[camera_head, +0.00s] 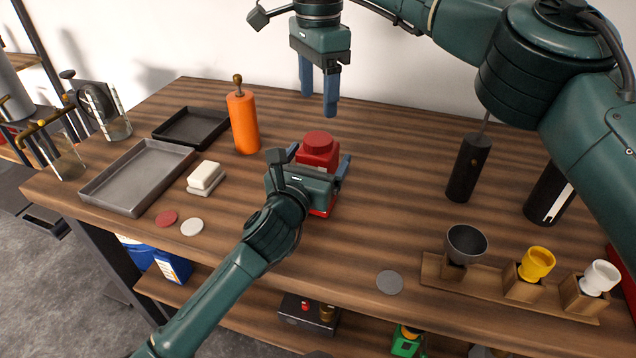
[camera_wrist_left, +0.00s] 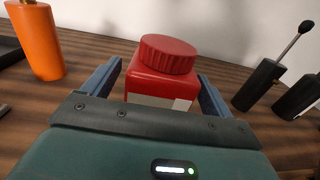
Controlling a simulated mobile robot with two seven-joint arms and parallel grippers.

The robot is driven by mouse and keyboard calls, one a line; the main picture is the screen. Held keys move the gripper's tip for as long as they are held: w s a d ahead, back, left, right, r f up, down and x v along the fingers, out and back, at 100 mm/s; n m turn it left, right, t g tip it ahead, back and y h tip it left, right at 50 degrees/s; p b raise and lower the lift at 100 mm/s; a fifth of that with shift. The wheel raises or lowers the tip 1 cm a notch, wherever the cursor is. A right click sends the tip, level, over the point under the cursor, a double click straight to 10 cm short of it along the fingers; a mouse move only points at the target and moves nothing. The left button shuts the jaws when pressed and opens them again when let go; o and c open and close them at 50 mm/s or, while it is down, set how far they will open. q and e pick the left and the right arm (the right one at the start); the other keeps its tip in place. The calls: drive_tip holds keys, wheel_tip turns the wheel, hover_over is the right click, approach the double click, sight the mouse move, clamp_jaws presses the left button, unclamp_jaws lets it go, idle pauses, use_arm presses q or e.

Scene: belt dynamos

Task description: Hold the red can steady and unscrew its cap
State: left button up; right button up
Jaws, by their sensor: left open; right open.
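The red can (camera_head: 318,157) stands upright near the middle of the wooden table, with its ribbed red cap (camera_head: 318,142) on top. In the left wrist view the can (camera_wrist_left: 150,85) and cap (camera_wrist_left: 168,54) show between the fingers. My left gripper (camera_head: 318,165) is open, with one blue finger on each side of the can's body. A gap shows beside the can in the left wrist view. My right gripper (camera_head: 318,105) is open and empty, pointing down above the table behind the can. The can's lower front is partly hidden by my left gripper.
An orange cylinder (camera_head: 243,122) stands left of the can. A grey tray (camera_head: 100,203), black tray (camera_head: 163,136) and white block (camera_head: 204,176) are further left. Black cylinders (camera_head: 467,168) stand right. A wooden rack (camera_head: 500,292) with funnels is at front right. Table around the can is clear.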

use_arm(q)
drive_tip(key=shift+x, duration=1.05)
drive_tip(key=shift+c, duration=0.5)
